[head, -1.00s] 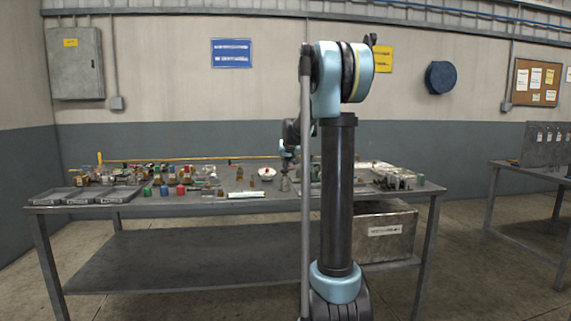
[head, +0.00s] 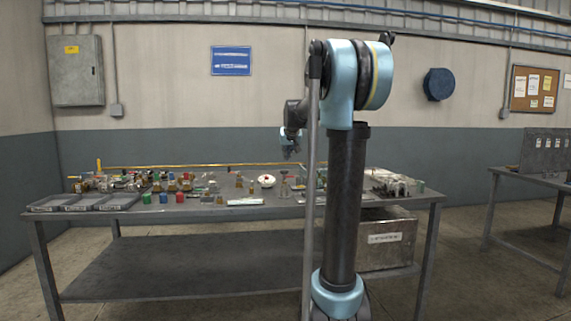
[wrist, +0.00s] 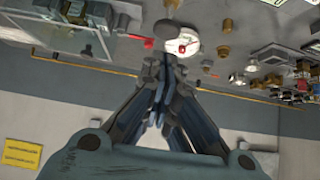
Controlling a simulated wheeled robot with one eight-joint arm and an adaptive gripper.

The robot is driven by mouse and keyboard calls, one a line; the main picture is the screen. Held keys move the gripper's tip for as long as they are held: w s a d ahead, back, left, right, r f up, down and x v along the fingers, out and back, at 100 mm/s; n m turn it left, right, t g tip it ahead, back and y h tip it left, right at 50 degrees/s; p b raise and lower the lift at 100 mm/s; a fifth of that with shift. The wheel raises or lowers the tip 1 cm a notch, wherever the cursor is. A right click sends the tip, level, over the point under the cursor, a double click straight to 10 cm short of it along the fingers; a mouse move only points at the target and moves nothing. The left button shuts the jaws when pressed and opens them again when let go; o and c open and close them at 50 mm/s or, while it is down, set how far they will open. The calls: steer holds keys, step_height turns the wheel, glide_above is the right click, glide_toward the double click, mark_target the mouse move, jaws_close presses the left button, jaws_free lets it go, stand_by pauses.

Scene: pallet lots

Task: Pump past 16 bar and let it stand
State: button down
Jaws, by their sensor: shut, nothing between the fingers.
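A white round dial with a red mark (head: 267,181) sits on the bench in the head view; it also shows near the top of the wrist view (wrist: 183,43). Its reading is too small to tell. Beside it on the right stands a small grey upright piece with a flat top (head: 284,184); I cannot tell whether it is the pump.
The grey bench (head: 150,217) carries many small fittings, with grey trays (head: 72,207) at the left front. A yellow rod (head: 200,167) runs along the back. A metal box (head: 385,252) stands under the right side. A second table (head: 532,186) stands at right.

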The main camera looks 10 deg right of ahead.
steer(key=shift+v, duration=1.55)
steer(key=r, duration=0.3)
steer(key=shift+w+a+r, duration=0.1)
steer(key=shift+a+r, duration=0.2)
steer(key=shift+a, duration=0.1)
glide_above(284, 171)
step_height(284, 171, down, 7)
steer(key=shift+r, duration=0.2)
steer(key=f, duration=0.3)
steer(key=shift+w, duration=0.2)
steer(key=shift+f, duration=0.75)
